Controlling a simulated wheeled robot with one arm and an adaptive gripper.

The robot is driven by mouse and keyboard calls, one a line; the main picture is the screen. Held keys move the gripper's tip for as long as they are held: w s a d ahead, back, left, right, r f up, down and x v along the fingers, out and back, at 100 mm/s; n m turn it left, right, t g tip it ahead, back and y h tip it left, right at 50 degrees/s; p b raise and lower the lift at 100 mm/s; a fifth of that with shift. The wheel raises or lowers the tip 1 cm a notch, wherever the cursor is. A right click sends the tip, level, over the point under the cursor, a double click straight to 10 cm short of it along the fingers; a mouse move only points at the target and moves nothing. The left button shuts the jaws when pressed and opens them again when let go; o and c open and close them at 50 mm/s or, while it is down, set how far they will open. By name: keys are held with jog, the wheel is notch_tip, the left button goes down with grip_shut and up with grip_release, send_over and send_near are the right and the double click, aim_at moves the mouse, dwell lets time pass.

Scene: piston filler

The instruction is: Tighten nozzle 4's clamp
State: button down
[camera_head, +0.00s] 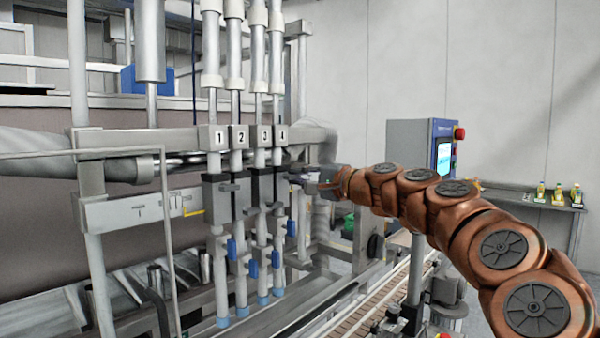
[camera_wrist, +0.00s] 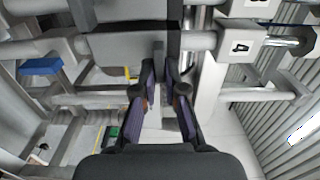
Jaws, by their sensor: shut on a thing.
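Nozzle 4 is the rightmost nozzle in the head view, under the number plate 4 (camera_head: 282,135). Its clamp (camera_head: 281,184) is a dark block on the pipe below that plate. My gripper (camera_head: 301,181) reaches in from the right at the clamp's height. In the wrist view, my gripper's purple fingers (camera_wrist: 166,80) are closed around a small grey clamp handle (camera_wrist: 159,62) at the dark clamp band (camera_wrist: 174,30). The fingertips hide much of the handle, so I cannot tell how tight the clamp is.
Nozzles 1, 2 and 3 (camera_head: 264,136) stand close on the left. Blue valve handles (camera_head: 291,228) hang below the clamps. A conveyor (camera_head: 372,305) and a control panel (camera_head: 443,146) stand on the right.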

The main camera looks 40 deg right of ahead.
dwell(0.4)
jog(key=c, duration=1.2)
grip_release()
jog(key=shift+c, duration=0.2)
jog(key=v, duration=1.2)
jog(key=shift+d, duration=0.1)
